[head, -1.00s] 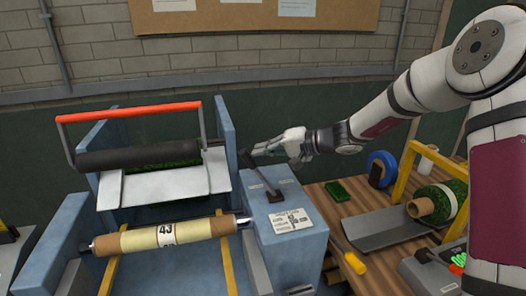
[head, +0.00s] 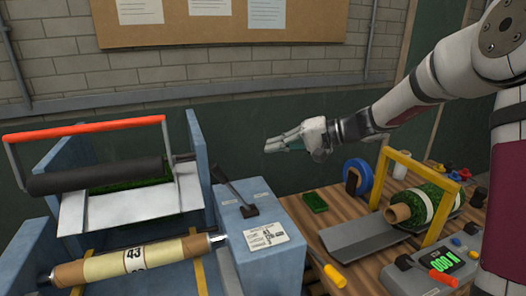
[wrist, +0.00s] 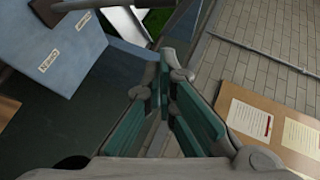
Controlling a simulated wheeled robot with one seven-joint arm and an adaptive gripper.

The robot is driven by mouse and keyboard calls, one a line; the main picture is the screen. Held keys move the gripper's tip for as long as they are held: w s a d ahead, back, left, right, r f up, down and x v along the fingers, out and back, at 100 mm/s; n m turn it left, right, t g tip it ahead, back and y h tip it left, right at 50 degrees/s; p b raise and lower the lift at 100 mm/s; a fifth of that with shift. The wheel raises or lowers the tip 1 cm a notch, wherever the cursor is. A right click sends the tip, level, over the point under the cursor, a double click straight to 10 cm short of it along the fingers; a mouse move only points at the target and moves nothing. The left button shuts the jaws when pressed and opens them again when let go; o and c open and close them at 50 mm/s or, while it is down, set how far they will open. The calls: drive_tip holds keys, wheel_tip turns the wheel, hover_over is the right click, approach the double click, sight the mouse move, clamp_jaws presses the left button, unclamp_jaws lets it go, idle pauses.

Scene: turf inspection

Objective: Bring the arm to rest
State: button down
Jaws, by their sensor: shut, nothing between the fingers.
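My gripper (head: 268,148) is raised in the air in the head view, above and behind the blue machine's control box and in front of the dark green wall panel. Its fingers point left and touch nothing. In the wrist view my gripper (wrist: 166,72) shows its teal finger pads converging at the tips, with nothing between them. My arm reaches in from the right, bent.
A blue machine (head: 285,262) with a black lever (head: 235,190), a red handle (head: 85,130) and a labelled roll (head: 135,260) stands at left. A wooden bench at right holds a turf roll (head: 430,200), yellow frame (head: 385,180), blue ring (head: 358,176), screwdriver (head: 335,276) and display unit (head: 425,270).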

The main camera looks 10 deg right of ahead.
drive_tip(key=shift+d+r, duration=0.1)
drive_tip(key=shift+d, duration=0.05)
drive_tip(key=shift+s, duration=0.1)
drive_tip(key=s+a+n+g+h, duration=0.2)
drive_tip(key=s+a+h, duration=0.15)
drive_tip(key=s, duration=0.55)
drive_tip(key=s+d+r+t+h, duration=0.1)
drive_tip(key=s+d+h, duration=0.3)
drive_tip(key=s, duration=0.8)
drive_tip(key=s+d+r+h, duration=0.1)
drive_tip(key=s+d+h, duration=0.3)
drive_tip(key=s, duration=0.9)
drive_tip(key=shift+s+d+t+h, duration=0.3)
drive_tip(key=shift+t+h, duration=0.1)
drive_tip(key=shift+h, duration=0.15)
